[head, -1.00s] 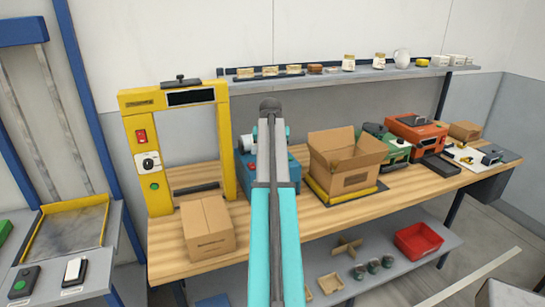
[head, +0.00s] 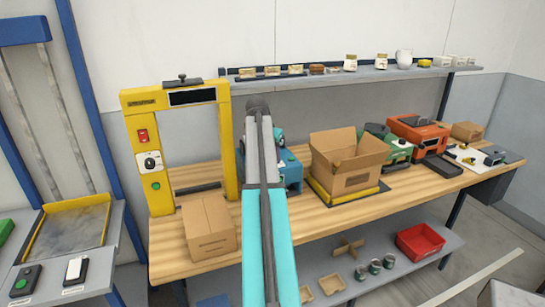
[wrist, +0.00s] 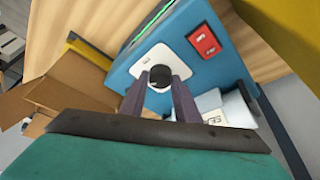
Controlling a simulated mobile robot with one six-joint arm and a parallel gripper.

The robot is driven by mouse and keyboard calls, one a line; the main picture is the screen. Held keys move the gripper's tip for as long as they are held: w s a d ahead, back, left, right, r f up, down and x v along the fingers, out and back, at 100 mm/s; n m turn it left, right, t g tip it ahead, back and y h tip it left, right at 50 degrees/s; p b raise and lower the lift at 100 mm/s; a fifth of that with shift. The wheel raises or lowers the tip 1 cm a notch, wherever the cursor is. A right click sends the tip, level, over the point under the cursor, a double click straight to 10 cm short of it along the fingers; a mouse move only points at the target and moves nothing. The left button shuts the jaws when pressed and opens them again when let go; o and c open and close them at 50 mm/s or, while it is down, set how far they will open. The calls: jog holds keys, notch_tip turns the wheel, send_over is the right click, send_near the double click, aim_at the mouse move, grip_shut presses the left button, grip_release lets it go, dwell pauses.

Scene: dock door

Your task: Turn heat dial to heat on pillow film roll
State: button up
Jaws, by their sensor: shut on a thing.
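The blue pillow film machine (head: 291,172) stands on the bench, partly hidden behind my arm in the head view. In the wrist view its blue face (wrist: 190,68) carries a white dial plate (wrist: 148,63) with a dark round heat dial (wrist: 159,76). My gripper (wrist: 160,80) has its two fingers on either side of the dial and is shut on it. The dial's pointer is too small to read. A white film roll (wrist: 237,108) sits beside the machine's face. My gripper's tips are hidden in the head view.
A red rocker switch (wrist: 204,40) is on the same face. A yellow frame (head: 134,150) and closed carton (head: 209,226) stand left on the bench. An open carton (head: 352,165) stands to the right, with green (head: 398,150) and orange (head: 418,133) machines beyond.

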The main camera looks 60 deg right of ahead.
jog(key=shift+s, duration=0.15)
jog(key=o, duration=1)
jog(key=shift+o, duration=0.2)
jog(key=shift+r, duration=0.1)
jog(key=shift+v, duration=0.85)
jog(key=b+v, duration=0.3)
jog(key=v, duration=0.9)
